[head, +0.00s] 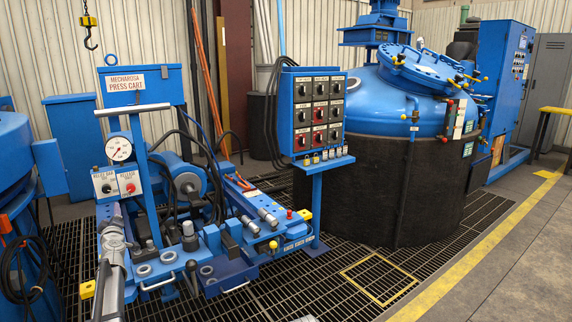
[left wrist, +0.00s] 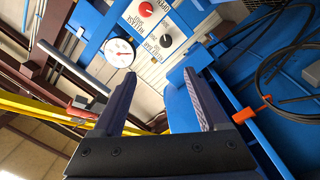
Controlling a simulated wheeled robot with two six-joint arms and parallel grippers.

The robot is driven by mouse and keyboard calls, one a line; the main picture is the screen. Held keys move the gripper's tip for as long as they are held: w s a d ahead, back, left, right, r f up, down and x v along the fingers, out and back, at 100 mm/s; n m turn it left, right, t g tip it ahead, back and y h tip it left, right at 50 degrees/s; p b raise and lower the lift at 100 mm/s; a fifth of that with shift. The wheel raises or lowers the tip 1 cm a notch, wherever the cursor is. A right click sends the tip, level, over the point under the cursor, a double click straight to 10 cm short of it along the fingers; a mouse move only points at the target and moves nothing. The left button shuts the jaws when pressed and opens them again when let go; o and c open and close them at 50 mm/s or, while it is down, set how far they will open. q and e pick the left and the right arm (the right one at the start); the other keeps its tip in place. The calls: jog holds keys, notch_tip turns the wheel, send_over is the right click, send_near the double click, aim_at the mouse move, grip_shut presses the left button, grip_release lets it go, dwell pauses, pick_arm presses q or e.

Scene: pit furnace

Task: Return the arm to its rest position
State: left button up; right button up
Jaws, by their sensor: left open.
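My left arm comes up from the bottom left of the head view, in front of the blue press cart. My left gripper (head: 114,222) is at its upper end, below the cart's small control box (head: 117,184) and pressure gauge (head: 118,149). In the left wrist view my left gripper (left wrist: 161,97) has its two fingers wide apart, with nothing between them. Beyond the fingers, that view shows the gauge (left wrist: 119,52) and the box with a red and a black knob (left wrist: 156,26). My right gripper is not in view.
A blue switch panel (head: 319,112) stands on a post right of the cart. Behind it is a large dark vessel with a blue lid (head: 415,95). A blue tank (head: 15,180) is close at the far left. The grating (head: 330,280) at front right is mostly clear.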

pick_arm(q)
jog(key=d+f+m+h, duration=0.3)
jog(key=d+m+h, duration=0.1)
jog(key=d, duration=0.7)
jog(key=s+d+f+m+g+h, duration=0.1)
jog(key=d+f+m+h, duration=0.2)
jog(key=d, duration=0.8)
jog(key=d+f+m+h, duration=0.2)
jog(key=d+m+h, duration=0.25)
jog(key=d, duration=0.75)
jog(key=s+d+f+m+g+h, duration=0.1)
jog(key=s+d+f+m+g, duration=0.35)
jog(key=s+d, duration=0.7)
jog(key=s+d+f+m+g+h, duration=0.1)
jog(key=s+d+f+m+g, duration=0.1)
jog(key=s+d+f+g, duration=0.65)
jog(key=s+f+m+g+y, duration=0.2)
jog(key=s+y, duration=0.3)
jog(key=s, duration=1.7)
notch_tip(320, 180, up, 30)
jog(key=p, duration=3)
jog(key=shift+w+r, duration=0.15)
jog(key=shift+w, duration=0.1)
